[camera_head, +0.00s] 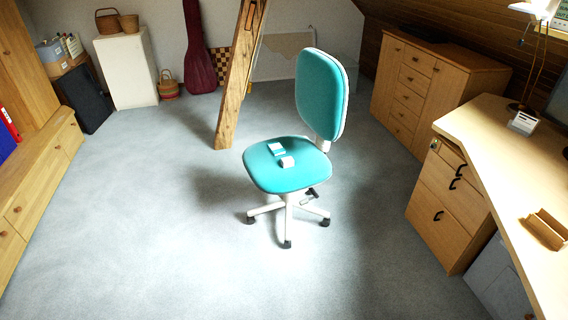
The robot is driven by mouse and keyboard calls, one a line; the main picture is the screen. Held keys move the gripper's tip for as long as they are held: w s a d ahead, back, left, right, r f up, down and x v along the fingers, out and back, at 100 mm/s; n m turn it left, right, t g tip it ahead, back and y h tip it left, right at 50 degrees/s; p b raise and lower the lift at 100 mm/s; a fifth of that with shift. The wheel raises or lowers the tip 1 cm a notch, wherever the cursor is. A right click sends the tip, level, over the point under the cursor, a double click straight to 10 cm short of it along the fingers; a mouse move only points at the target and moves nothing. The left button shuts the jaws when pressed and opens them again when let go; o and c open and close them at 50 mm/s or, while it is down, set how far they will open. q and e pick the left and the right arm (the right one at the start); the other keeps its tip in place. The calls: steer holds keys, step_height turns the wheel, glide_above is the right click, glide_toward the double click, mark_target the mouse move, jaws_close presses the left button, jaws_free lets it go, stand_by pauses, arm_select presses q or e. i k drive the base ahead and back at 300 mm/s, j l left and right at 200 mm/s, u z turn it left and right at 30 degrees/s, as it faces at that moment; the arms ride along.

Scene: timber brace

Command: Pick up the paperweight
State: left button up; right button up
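I cannot tell for sure which thing is the paperweight. Two small whitish items lie close together on the teal seat of the office chair (262,172): a flat white and teal one (276,149) and a small white block (287,162) in front of it. Another small white block (522,123) sits on the desk (500,150) at the right, near the lamp's foot. Neither of my grippers shows in the head view.
The chair stands on grey carpet beside a slanted timber brace (238,75). A brown wooden holder (546,229) is on the desk, with drawers (447,205) below. A wooden cabinet (425,85) stands behind. Open floor (140,230) lies left of the chair.

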mark_target(286, 162)
steer(key=i+l+u, duration=0.2)
steer(key=u, duration=0.2)
steer(key=i+l+u, duration=0.35)
steer(key=k, duration=0.05)
